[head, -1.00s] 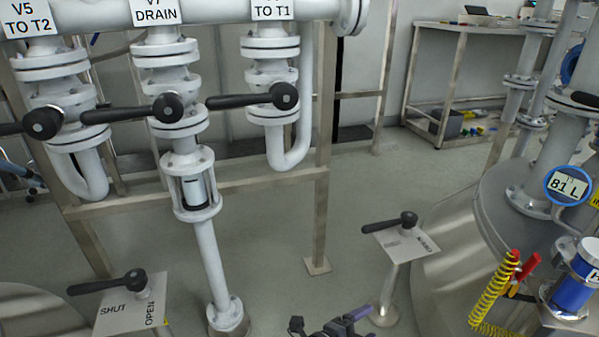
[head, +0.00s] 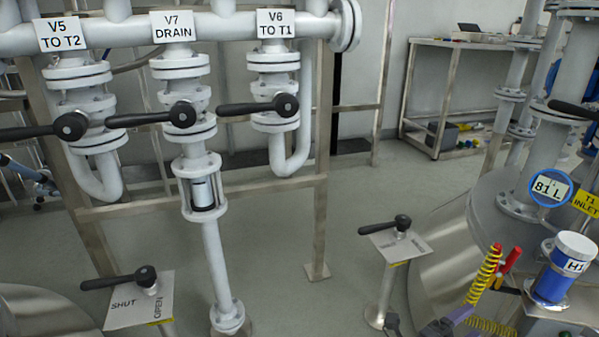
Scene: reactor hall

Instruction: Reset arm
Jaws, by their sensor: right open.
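My right gripper (head: 414,329) shows only in part at the bottom edge of the head view, right of centre. Its dark fingers are apart, and nothing shows between them. A purple part of it shows just to the right. It is low in the picture, below the pedestal lever (head: 398,227) and left of the yellow coiled hose (head: 485,274). Most of the gripper is cut off by the frame edge. My left gripper is not in view.
Valves with black levers labelled V5 (head: 62,35), V7 DRAIN (head: 172,25) and V6 (head: 276,23) hang from a pipe rack. A SHUT/OPEN lever plate (head: 139,299) stands lower left. A steel tank (head: 440,250) and blue-white canister (head: 563,267) are right. Mid floor is clear.

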